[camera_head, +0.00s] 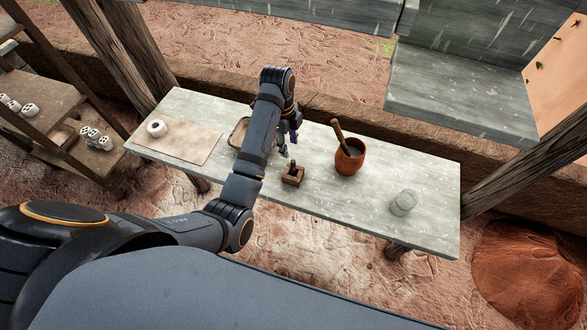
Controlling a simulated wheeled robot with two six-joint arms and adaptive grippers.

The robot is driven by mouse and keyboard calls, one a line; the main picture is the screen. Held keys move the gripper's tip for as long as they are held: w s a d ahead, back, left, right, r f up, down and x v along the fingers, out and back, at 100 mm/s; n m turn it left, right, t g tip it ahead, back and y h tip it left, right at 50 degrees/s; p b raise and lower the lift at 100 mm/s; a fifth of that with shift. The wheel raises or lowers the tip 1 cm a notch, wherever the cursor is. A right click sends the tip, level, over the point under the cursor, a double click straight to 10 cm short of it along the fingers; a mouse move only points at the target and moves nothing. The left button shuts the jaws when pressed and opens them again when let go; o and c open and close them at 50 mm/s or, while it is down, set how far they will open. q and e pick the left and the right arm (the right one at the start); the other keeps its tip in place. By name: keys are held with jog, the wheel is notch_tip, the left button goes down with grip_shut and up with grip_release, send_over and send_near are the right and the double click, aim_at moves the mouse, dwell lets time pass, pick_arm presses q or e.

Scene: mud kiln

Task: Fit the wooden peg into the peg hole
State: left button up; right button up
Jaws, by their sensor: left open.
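A small brown wooden block (292,176) sits on the table (330,195) near its middle. A short dark upright piece (293,167), which looks like the wooden peg, stands at the middle of the block. How deep it sits cannot be told. My left gripper (287,146) is open, just above and behind the block in the picture, its fingers pointing down. It looks apart from the peg. My left arm hides part of the table behind it. My right gripper is not in view.
An orange-brown pot (349,160) with a wooden stick stands right of the block. A glass jar (403,203) stands near the right end. A tray (239,131) is partly hidden by my arm. A white roll (156,128) lies on a tan sheet (185,143) at left.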

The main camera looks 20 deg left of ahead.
aim_at(293, 161)
pick_arm(q)
jog(key=shift+m, duration=0.3)
jog(key=f+b, duration=0.4)
jog(key=b, duration=0.1)
jog(key=shift+d+f, duration=0.2)
jog(key=shift+d, duration=0.2)
jog(key=shift+d+f+b, duration=0.1)
jog(key=shift+f+b, duration=0.2)
jog(key=shift+f, duration=0.05)
jog(key=shift+w, duration=0.1)
jog(key=f+b, duration=0.4)
jog(key=f, duration=0.1)
jog(key=shift+s+d+b, duration=0.3)
jog(key=shift+b, duration=0.1)
jog(key=shift+r, duration=0.15)
grip_shut()
